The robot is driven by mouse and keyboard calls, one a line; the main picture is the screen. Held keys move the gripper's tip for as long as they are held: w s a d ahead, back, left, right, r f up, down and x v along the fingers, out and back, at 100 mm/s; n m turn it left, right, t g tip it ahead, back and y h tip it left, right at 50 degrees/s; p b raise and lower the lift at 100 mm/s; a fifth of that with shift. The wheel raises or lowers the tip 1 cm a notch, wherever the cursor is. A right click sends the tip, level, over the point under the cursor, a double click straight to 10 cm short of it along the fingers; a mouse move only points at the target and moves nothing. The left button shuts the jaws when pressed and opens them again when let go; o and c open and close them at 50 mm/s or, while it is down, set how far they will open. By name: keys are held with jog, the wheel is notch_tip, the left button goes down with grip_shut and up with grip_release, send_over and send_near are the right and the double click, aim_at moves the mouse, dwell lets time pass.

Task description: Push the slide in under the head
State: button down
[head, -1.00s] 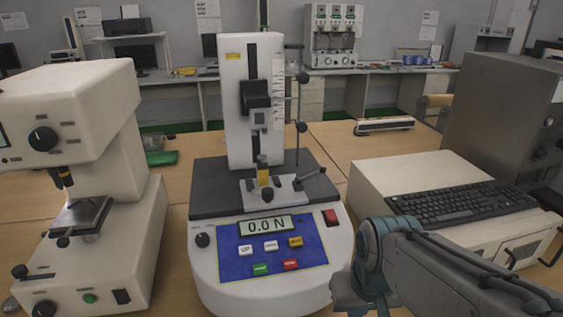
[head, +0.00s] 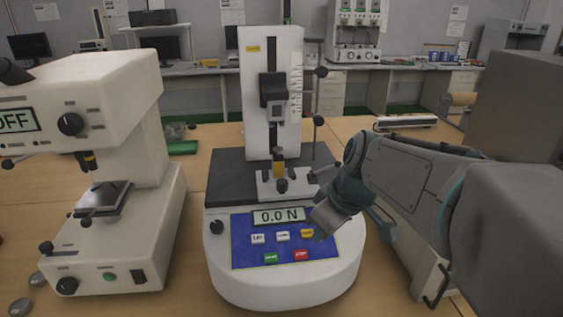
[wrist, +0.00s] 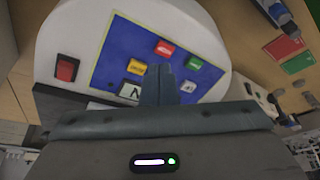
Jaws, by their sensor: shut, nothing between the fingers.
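The force tester (head: 272,100) stands upright in the middle of the head view. A pale slide-like plate (head: 268,187) with a dark knob and a yellow-and-black fixture sits on its dark base, below the black head (head: 273,90). On the left machine, a dark stage with a shiny plate (head: 103,195) lies below a short black-and-brass tip. My gripper (head: 318,224) is over the right side of the tester's blue panel. In the wrist view, my gripper (wrist: 158,72) is shut and empty, its fingers covering part of the display.
The blue panel (head: 245,247) carries several coloured buttons and a display reading 0.0 N. The left machine (head: 75,100) stands close beside the tester. A grey box (head: 510,115) stands at right. Bare wooden table (head: 195,290) shows between the two machines.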

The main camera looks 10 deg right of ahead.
jog(key=w+d+r+n+t+y, duration=0.2)
jog(key=w+d+r+n, duration=0.1)
jog(key=w+r+n, duration=0.65)
send_near(292, 182)
jog(key=f, duration=0.1)
jog(key=s+a+f, duration=0.2)
jog(key=shift+f+p, duration=0.4)
jog(key=w, duration=0.1)
jog(key=w+p, duration=0.1)
jog(key=w, duration=0.1)
jog(key=shift+a+f, duration=0.1)
jog(key=shift+f, duration=0.25)
jog(key=shift+w, duration=0.8)
